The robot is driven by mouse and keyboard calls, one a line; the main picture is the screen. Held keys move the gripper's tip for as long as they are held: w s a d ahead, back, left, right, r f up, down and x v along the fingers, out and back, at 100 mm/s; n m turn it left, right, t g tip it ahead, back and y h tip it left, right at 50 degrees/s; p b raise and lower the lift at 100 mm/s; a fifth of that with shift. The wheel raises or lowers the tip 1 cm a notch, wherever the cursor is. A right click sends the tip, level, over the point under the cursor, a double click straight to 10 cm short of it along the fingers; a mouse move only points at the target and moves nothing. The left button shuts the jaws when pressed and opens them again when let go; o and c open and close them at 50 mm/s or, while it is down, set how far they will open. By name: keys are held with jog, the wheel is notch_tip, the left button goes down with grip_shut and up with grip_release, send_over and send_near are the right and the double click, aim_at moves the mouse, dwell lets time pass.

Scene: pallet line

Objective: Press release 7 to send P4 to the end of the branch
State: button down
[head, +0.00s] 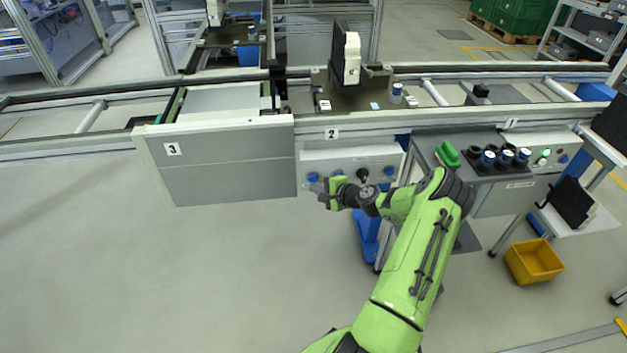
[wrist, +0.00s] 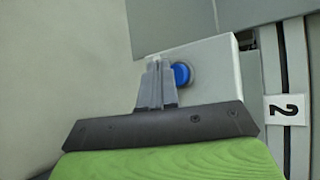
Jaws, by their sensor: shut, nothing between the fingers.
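A light grey control panel (head: 345,157) with blue buttons and a dark knob hangs under the line at the label 2 (head: 331,134). A blue button (head: 312,177) sits at its left end, and a blue button also shows in the wrist view (wrist: 182,74). My gripper (head: 321,192) is shut and empty, close to that left end. In the wrist view its fingertips (wrist: 157,66) appear just left of the blue button; I cannot tell whether they touch it. No 7 or P4 marking is readable. A dark pallet (head: 380,98) carrying a black and white part stands above the panel.
A grey panel marked 3 (head: 228,180) stands left of my gripper. To the right are a control box with lit buttons (head: 541,146) and a grey shelf with dark cups. A yellow bin (head: 534,261) stands on the floor. The floor at the front left is clear.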

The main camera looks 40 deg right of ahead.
jog(key=shift+w, duration=0.1)
jog(key=shift+w+d, duration=0.2)
jog(key=shift+w, duration=0.05)
jog(key=shift+w+d+b, duration=0.3)
jog(key=shift+w+b, duration=0.1)
dwell(0.6)
jog(key=shift+s+a, duration=0.1)
jog(key=shift+s, duration=0.05)
dwell(0.3)
jog(key=shift+s+a+p, duration=0.35)
jog(key=shift+s+a, duration=0.05)
jog(key=shift+s, duration=0.2)
jog(key=shift+s, duration=0.1)
